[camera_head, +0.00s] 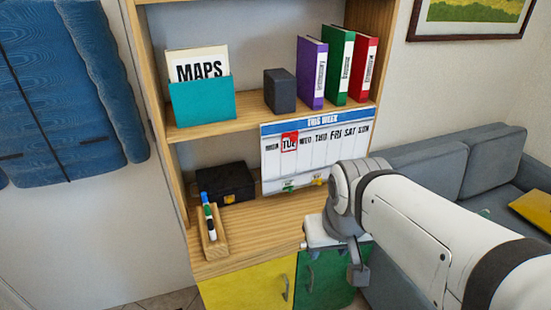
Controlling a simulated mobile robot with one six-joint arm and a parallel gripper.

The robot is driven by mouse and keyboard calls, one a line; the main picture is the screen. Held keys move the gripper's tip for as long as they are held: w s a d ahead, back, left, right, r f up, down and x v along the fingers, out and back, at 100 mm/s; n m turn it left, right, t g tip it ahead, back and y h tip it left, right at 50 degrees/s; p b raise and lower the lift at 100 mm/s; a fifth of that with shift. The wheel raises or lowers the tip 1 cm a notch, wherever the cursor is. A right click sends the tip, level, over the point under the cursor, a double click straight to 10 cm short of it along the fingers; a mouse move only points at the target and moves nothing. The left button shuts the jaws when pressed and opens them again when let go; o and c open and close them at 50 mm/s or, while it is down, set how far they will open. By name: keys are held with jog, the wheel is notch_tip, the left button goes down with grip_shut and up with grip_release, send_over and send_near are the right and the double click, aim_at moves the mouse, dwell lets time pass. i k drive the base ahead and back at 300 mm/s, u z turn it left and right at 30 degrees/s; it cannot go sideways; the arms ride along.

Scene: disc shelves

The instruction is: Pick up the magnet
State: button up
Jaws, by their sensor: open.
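A weekly planner board (350,160) headed "THIS WEEK" stands upright at the front of the shelf unit. A red square frame (290,141), which looks like a magnet, sits around "TUE" on it. Small green (288,187) and yellow (317,182) pieces sit near the board's lower edge; I cannot tell what they are. My gripper (338,255) is open, below and to the right of the red frame, in front of the desk edge. It is apart from the red frame. My wrist covers the board's lower right corner, and the fingers are only partly visible.
A black case (225,183) and a wooden pen holder (212,243) stand on the desk surface (265,228). Yellow (250,287) and green (325,280) cabinet doors are below. Binders (338,65) stand above the board. A grey sofa (455,160) is right.

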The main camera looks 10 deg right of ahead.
aim_at(288, 185)
jog(key=u, duration=0.1)
jog(key=k, duration=0.95)
jog(key=z, duration=0.6)
jog(key=i, duration=1.55)
jog(key=u, duration=0.9)
